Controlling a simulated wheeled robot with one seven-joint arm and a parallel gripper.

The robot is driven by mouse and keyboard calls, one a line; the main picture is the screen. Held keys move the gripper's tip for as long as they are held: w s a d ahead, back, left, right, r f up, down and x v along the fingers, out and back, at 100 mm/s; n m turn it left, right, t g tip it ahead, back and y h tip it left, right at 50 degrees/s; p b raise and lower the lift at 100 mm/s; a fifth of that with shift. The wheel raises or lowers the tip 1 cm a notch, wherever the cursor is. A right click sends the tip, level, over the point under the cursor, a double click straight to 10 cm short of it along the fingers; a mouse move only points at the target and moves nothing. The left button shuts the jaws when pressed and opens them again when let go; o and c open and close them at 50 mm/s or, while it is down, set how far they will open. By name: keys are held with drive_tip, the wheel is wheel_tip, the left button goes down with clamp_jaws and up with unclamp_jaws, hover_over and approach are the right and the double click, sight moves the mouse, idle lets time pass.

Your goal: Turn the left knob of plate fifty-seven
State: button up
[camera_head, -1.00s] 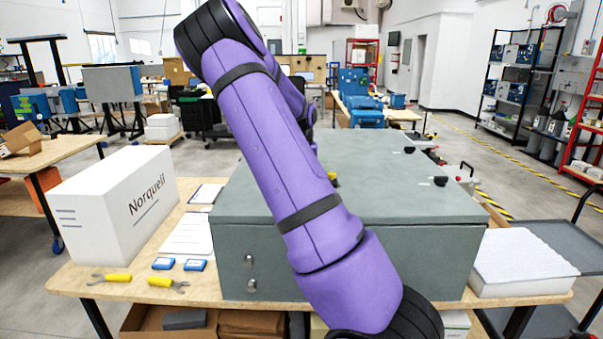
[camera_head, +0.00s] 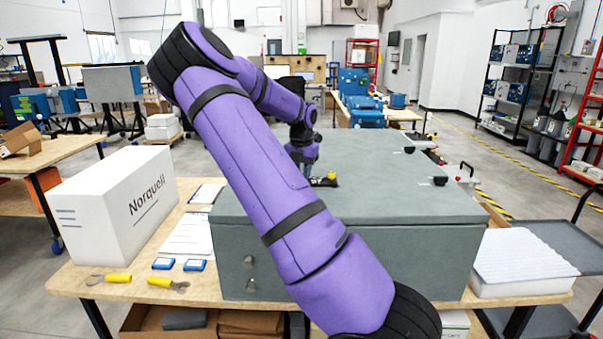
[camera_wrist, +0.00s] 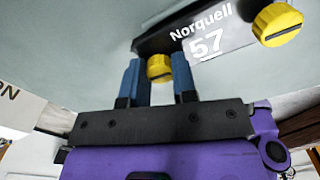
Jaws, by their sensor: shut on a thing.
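Plate fifty-seven (camera_wrist: 212,44) is a black strip with a white-lettered label reading "Norquell 57" in the wrist view. It also shows in the head view as a small dark strip (camera_head: 322,183) on the grey cabinet's top. Its left knob (camera_wrist: 159,66) is yellow and sits between the two blue fingers of my gripper (camera_wrist: 158,76), which is shut on it. The right knob (camera_wrist: 278,24) is yellow with a slot and stands free. In the head view my gripper (camera_head: 304,177) is at the plate's left end, and the left knob is hidden there.
The grey cabinet (camera_head: 400,205) fills the middle of the table, with black knobs (camera_head: 439,181) at its right. A white Norquell box (camera_head: 120,210) stands at the left. Yellow-handled tools (camera_head: 118,277) and blue boxes (camera_head: 194,265) lie in front. A white tray (camera_head: 522,262) is at the right.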

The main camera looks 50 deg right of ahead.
drive_tip(key=shift+r, duration=0.1)
drive_tip(key=o, duration=1)
drive_tip(key=shift+c, duration=0.2)
wheel_tip(320, 180, up, 11)
drive_tip(key=shift+f, duration=0.2)
